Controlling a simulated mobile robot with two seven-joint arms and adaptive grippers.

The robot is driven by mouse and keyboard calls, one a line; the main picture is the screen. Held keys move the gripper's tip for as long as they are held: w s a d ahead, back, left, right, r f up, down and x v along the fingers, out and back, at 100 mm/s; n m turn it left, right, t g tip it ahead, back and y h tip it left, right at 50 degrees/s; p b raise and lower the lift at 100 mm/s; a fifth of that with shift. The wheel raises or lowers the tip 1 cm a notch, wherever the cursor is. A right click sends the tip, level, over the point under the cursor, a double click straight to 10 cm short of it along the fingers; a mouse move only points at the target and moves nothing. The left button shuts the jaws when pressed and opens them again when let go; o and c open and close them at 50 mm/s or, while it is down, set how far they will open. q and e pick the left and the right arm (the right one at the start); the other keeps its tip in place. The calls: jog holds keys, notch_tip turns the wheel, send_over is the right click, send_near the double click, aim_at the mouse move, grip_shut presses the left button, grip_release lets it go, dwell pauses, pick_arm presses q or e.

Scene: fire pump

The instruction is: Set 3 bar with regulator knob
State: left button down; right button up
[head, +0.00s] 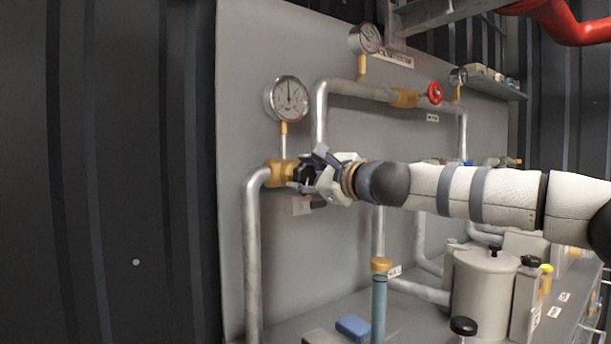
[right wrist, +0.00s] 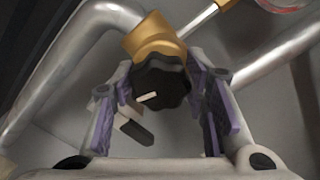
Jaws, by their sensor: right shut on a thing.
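The black regulator knob (right wrist: 160,84) sits on a brass regulator body (right wrist: 154,40), with a white mark on its face. In the head view the brass body (head: 279,173) is on the left pipe, and the knob (head: 303,173) is partly hidden by my right gripper (head: 308,175). In the right wrist view the purple-padded fingers of my right gripper (right wrist: 163,95) stand on both sides of the knob, shut on it. The pressure gauge (head: 289,98) stands above the regulator, its needle pointing roughly straight up; the numbers are too small to read. My left gripper is not in view.
A red handwheel valve (head: 434,93) and a second gauge (head: 366,39) are on the upper pipe. A grey tank (head: 484,290) and a blue block (head: 353,327) are on the bench below. A grey panel (head: 240,60) backs the pipes.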

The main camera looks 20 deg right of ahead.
jog(key=o, duration=1.1)
jog(key=shift+o, duration=0.2)
jog(key=v, duration=1.2)
